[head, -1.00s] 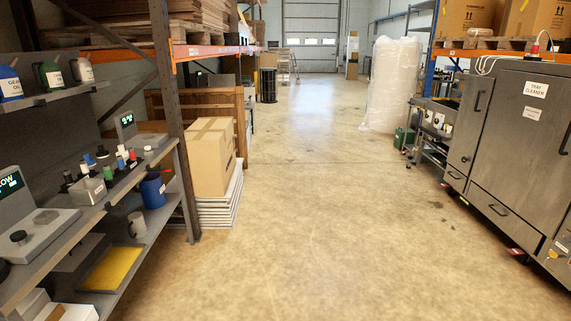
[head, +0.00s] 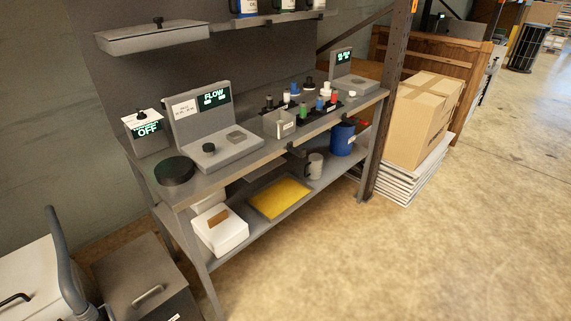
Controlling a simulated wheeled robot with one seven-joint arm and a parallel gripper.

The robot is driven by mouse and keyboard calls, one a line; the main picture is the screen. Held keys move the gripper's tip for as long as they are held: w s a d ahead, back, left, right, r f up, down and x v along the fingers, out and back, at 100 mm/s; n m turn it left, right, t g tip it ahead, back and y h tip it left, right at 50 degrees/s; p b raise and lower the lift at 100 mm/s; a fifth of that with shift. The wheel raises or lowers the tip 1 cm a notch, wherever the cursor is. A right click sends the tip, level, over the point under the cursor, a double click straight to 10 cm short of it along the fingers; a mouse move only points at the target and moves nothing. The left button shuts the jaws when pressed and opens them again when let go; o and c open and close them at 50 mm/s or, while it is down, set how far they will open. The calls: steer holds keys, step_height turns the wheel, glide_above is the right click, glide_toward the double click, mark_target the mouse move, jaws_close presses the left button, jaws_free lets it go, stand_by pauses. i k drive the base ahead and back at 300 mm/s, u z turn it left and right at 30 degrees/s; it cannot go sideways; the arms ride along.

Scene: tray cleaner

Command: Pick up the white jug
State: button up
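No gripper of mine shows in this view. A grey-white mug-like vessel with a handle (head: 316,165) stands upright on the lower shelf, between a yellow tray and a blue container.
The workbench (head: 255,157) holds a flow device (head: 225,145), a black disc (head: 175,171) and several small bottles. A blue container (head: 343,139), yellow tray (head: 295,191) and white box (head: 220,232) are below. A cardboard box (head: 420,120) stands right. The floor (head: 400,260) is clear at right.

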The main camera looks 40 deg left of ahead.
mark_target(315, 159)
steer(key=u, duration=0.45)
steer(key=i, duration=1.3)
steer(key=u, duration=0.45)
